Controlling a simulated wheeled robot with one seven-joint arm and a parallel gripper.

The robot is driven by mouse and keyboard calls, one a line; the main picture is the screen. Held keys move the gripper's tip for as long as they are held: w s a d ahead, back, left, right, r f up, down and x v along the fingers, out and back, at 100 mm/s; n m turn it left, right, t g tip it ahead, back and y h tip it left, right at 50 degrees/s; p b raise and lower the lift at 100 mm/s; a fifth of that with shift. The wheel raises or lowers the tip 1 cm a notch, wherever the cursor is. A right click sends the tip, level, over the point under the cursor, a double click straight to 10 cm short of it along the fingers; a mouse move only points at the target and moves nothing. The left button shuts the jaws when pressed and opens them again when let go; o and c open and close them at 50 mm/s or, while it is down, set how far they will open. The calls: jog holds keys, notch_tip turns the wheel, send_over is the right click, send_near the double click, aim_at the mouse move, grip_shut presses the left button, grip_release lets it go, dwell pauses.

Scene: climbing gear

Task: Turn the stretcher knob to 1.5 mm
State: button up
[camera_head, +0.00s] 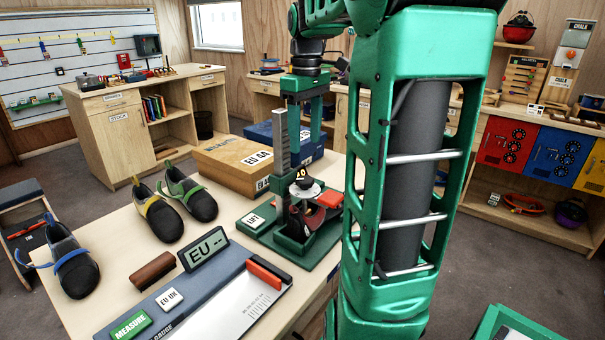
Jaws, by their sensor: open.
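The stretcher (297,232) stands on a green base plate on the near table, with a white "LIFT" label at its left and a grey toothed post rising behind. The dial's numbers are too small to read, so the setting cannot be told. My gripper (304,135) is green, points down and is above the knob. Its fingers are apart, with nothing seen between them. A red part (329,199) shows right of the dial.
Shoes (160,215) and a gauge board (210,300) with an "EU --" display (203,250) lie left and in front. A wooden "EU 44" box (232,165) and a blue box (275,138) stand behind. My green arm covers the right of the table.

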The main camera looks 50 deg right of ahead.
aim_at(305, 178)
notch_tip(305, 178, down, 11)
jog(key=shift+r, duration=0.15)
dwell(0.4)
jog(key=c, duration=1)
jog(key=shift+w, duration=0.15)
